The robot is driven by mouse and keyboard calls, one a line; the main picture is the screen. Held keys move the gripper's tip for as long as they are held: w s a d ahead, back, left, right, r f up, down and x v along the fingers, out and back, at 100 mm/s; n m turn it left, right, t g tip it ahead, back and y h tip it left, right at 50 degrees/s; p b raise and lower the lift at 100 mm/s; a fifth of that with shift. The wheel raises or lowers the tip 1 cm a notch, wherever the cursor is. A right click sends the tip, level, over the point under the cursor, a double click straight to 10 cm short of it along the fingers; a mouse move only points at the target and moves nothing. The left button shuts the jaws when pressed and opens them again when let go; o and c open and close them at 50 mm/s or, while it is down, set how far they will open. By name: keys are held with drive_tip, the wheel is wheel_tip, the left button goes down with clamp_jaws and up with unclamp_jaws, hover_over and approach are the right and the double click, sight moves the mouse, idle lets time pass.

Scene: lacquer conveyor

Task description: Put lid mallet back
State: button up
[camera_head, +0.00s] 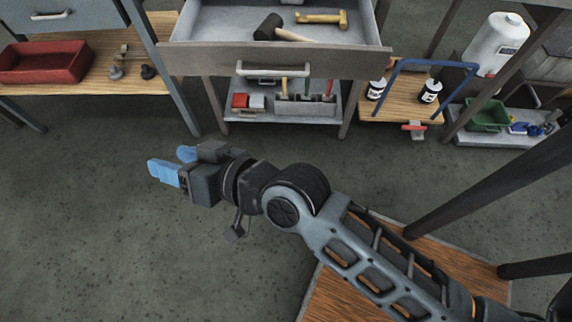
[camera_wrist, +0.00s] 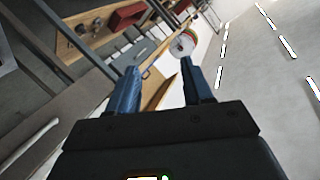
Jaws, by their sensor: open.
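A mallet with a black head and pale wooden handle (camera_head: 268,28) lies in an open grey drawer (camera_head: 215,25). A yellow-brass hammer-shaped tool (camera_head: 322,18) lies to its right in the same drawer. The frames do not show which of the two is the lid mallet. My gripper (camera_head: 172,163) is open and empty, with blue fingers, over the floor in front of and left of the drawer, well apart from both tools. In the wrist view my gripper's fingers (camera_wrist: 160,72) stand apart with nothing between them.
Below the drawer, a shelf holds a grey tool caddy (camera_head: 305,106). A red bin (camera_head: 45,62) sits on a wooden shelf at left. A wooden board with dark bottles (camera_head: 430,92), a blue tube frame (camera_head: 425,63) and a white jug (camera_head: 498,44) stand right. Open floor lies at left.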

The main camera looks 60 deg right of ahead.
drive_tip(key=s+d+r+n, duration=0.2)
drive_tip(key=s+d+n, duration=0.1)
drive_tip(key=s, duration=1)
drive_tip(key=s+d+r+n, duration=0.1)
drive_tip(key=s+d+n, duration=0.2)
drive_tip(key=s, duration=1)
drive_tip(key=shift+r+h, duration=0.35)
drive_tip(key=shift+h, duration=0.05)
drive_tip(key=shift+c, duration=0.3)
